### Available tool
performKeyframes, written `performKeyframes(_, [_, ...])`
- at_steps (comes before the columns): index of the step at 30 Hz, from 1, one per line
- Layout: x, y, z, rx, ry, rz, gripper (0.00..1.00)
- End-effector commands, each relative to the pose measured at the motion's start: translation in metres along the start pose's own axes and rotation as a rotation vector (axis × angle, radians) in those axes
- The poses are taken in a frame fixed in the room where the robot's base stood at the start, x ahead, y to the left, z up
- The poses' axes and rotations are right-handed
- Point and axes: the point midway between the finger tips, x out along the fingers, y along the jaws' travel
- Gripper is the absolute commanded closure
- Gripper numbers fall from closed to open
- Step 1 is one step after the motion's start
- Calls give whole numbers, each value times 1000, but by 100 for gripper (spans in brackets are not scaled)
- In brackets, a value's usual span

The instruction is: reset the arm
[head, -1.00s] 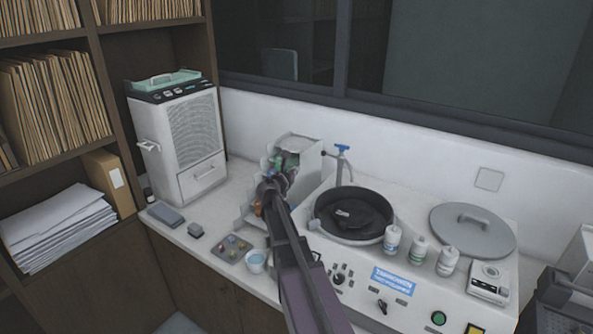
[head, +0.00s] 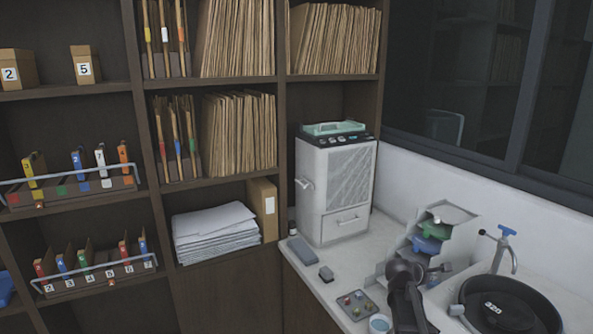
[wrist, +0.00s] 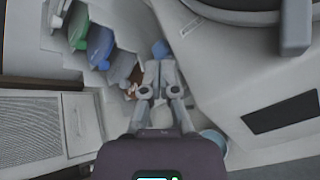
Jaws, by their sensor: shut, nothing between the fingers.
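My gripper (head: 440,269) is in front of the stepped rack (head: 462,216) in the head view, at the lower right. In the wrist view my gripper (wrist: 160,68) points up the picture and its fingers are together with nothing held. A small blue item (wrist: 160,48) shows right at the fingertips; I cannot tell its distance. The rack's green tray (wrist: 78,27) and blue tray (wrist: 100,45) lie left of the fingers. My wrist hides the lower part of the rack in the head view.
A white grilled cabinet (head: 335,190) stands at the counter's back left. A small tray of coloured pieces (head: 357,304) and a cup (head: 380,324) sit at the front edge. A black basin (head: 510,305) with a blue-handled tap (head: 507,232) is right. Shelves of folders (head: 238,132) fill the left.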

Motion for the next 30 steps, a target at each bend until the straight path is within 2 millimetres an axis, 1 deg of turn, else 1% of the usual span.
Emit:
performKeyframes(1, [-12,-17,-8,91,37,-44,100])
performKeyframes(5, [-37,-50,-33,329,120,-176,100])
performKeyframes(11, [-84,-102,-71,660,212,-422,100])
performKeyframes(14, [-112,-126,-88,804,237,-562,100])
performKeyframes(18, [-154,-159,-110,978,245,-770,100])
performKeyframes(21, [-182,-178,-122,1071,232,-908,100])
performKeyframes(24, [-204,-192,-130,1133,212,-1018,100])
performKeyframes(27, [-218,-200,-134,1170,194,-1090,100])
performKeyframes(30, [-226,-203,-136,1187,184,-1127,100])
